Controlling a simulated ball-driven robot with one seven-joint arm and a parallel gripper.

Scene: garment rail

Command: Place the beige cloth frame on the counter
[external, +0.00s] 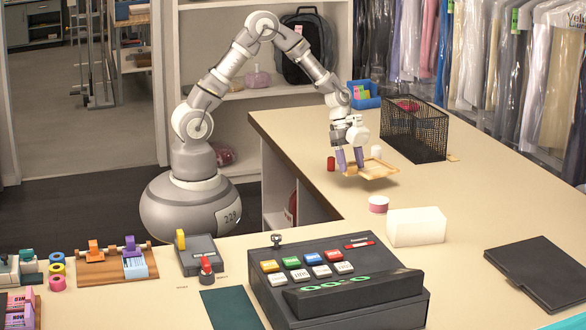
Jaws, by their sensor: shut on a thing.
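The beige cloth frame (378,169) is a small flat piece with a light wooden-looking rim, seen in the external view at the counter's inner part. My gripper (350,166) points down with its purple fingers shut on the frame's left edge. The frame is tilted a little and lies at or just above the counter (470,214); I cannot tell whether it touches the surface.
A black mesh basket (414,130) stands behind the frame, with a blue bin (364,94) further back. A red spool (331,164), a pink roll (378,204) and a white box (416,227) are nearby. A cash register (335,283) fills the front. The right counter is mostly clear.

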